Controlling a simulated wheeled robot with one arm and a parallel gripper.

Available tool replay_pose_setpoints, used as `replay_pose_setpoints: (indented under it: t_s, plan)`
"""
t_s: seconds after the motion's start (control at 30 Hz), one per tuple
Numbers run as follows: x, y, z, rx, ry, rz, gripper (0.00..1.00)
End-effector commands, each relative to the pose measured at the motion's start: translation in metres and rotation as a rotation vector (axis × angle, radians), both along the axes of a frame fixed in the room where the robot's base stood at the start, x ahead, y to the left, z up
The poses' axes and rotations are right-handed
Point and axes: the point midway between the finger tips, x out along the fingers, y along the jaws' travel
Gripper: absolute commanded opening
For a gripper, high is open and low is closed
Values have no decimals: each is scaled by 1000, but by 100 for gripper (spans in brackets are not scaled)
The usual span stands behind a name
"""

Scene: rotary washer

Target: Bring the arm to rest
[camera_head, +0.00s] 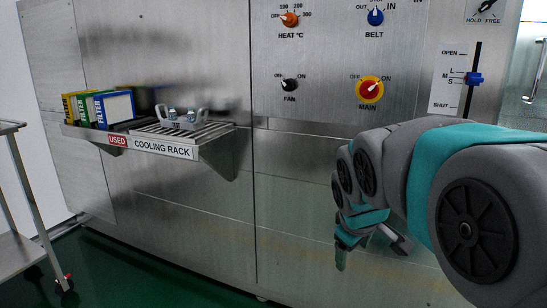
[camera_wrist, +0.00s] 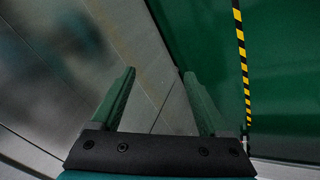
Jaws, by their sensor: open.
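My gripper (camera_wrist: 160,102) is open and empty in the wrist view, its two green fingers spread apart with bare metal panel and green floor beyond them. In the head view my arm reaches in from the right, in front of the steel machine (camera_head: 310,170). The gripper end hangs low there and points down, partly hidden behind my own arm links. I cannot tell how far it is from the panel.
A cooling rack (camera_head: 165,148) juts from the machine at left, holding several filter boxes (camera_head: 113,108) and a small handled part (camera_head: 182,117). A trolley (camera_head: 30,225) stands at far left. Knobs, including the red main switch (camera_head: 369,89), and a blue slider (camera_head: 473,78) are above my arm.

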Motion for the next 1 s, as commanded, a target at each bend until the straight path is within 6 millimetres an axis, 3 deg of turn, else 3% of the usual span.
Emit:
replay_pose_setpoints:
  t_s: [0.1, 0.3, 0.4, 0.5, 0.67, 1.0]
  plan:
    - [-74, -4, -39, 80, 133, -155, 78]
    - [-192, 1, -94, 180, 351, -416, 78]
    - [-239, 6, -111, 208, 436, -519, 78]
    - [-269, 11, -122, 223, 495, -589, 78]
    - [-288, 14, -127, 231, 529, -635, 78]
    - [-288, 14, -127, 230, 530, -634, 78]
